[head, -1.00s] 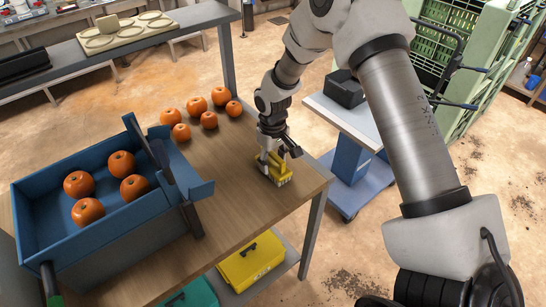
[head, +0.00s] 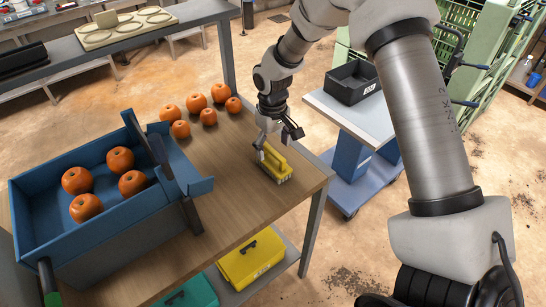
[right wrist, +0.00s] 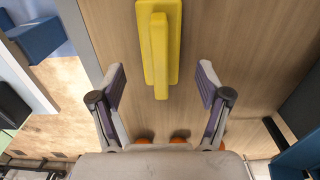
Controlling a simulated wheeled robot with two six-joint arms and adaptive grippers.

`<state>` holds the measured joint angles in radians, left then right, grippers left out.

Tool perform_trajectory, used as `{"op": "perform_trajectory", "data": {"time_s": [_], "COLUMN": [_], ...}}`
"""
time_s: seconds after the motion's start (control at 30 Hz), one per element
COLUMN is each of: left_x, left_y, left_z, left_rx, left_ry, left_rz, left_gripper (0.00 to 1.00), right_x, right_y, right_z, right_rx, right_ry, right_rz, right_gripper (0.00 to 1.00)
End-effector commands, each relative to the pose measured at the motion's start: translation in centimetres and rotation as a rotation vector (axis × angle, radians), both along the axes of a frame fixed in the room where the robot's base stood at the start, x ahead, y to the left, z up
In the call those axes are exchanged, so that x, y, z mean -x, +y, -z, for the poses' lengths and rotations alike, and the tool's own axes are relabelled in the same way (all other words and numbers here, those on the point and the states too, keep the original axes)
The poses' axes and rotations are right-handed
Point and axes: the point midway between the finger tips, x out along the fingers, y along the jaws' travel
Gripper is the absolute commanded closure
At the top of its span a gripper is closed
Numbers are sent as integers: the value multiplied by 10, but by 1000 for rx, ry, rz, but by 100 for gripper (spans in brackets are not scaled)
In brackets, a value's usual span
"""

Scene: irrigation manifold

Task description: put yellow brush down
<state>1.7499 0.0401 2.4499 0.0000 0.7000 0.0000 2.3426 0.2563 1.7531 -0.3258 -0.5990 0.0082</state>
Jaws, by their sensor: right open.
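The yellow brush (head: 275,164) lies on the wooden table (head: 235,207) near its right edge, handle side up. In the right wrist view the brush (right wrist: 159,45) shows at the top middle, ahead of the fingertips. My right gripper (head: 277,142) is open and empty just above and behind the brush. In the right wrist view its two fingers (right wrist: 162,75) are spread wide, with a clear gap between them and the brush. My left gripper is not in view.
A blue tray (head: 35,181) with several oranges stands at the table's left. Several more oranges (head: 208,117) sit at the back of the table. A cart with a black bin (head: 352,84) stands to the right. A yellow toolbox (head: 251,260) is on the lower shelf.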

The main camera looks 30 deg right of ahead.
Motion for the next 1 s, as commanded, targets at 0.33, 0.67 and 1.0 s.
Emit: {"op": "perform_trajectory", "data": {"time_s": [0.33,0.67,1.0], "left_x": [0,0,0], "left_y": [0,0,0], "left_z": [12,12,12], "left_rx": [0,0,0], "left_ry": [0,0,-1], "left_rz": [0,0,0], "left_gripper": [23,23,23], "right_x": [-1,0,0], "right_y": [0,0,0], "right_z": [-72,-77,-76], "right_rx": [0,0,0], "right_ry": [-2,1,1], "right_rz": [0,0,0], "right_gripper": [24,24,24]}}
